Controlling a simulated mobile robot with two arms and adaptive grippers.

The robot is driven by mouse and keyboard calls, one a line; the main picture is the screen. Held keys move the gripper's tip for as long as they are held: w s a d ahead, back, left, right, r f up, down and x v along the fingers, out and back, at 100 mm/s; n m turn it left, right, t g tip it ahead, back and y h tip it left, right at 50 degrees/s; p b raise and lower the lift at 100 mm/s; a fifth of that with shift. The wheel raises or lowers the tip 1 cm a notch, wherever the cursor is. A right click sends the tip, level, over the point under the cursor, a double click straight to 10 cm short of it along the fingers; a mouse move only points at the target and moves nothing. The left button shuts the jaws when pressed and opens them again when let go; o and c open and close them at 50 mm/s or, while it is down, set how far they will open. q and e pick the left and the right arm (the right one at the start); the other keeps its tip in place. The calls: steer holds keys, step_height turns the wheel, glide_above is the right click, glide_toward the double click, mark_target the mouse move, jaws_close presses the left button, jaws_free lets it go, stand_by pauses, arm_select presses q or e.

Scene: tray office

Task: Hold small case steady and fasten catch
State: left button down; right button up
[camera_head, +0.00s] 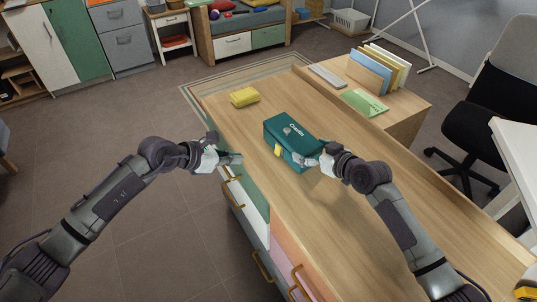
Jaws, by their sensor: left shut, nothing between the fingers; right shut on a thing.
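A small teal case (289,130) with a pale logo and lettering on its lid sits on the wooden desk top. A yellow catch (277,150) shows on its front left side. My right gripper (310,161) is at the case's near right end, shut on the case, as far as I can see. My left gripper (237,158) is shut and empty, left of the case and apart from it, near the desk's left edge.
A yellow folded cloth or pack (245,96) lies at the desk's far left. A raised shelf at the right holds a keyboard (327,76), a green booklet (364,103) and upright folders (369,73). The desk top (335,215) nearer me is clear. Drawers line its left side.

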mark_target(277, 150)
arm_select(q)
steer(key=x, duration=0.7)
steer(key=r+x, duration=0.1)
steer(key=x, duration=0.3)
steer(key=shift+w+d+f, duration=0.1)
steer(key=shift+w+d, duration=0.15)
steer(key=shift+d, duration=0.1)
steer(key=shift+w+d+f, duration=0.1)
steer(key=shift+w+d, duration=0.4)
steer(key=shift+d, duration=0.1)
steer(key=shift+w+d+f, duration=0.1)
steer(key=shift+d, duration=0.15)
steer(key=shift+r, duration=0.2)
steer(key=shift+r, duration=0.7)
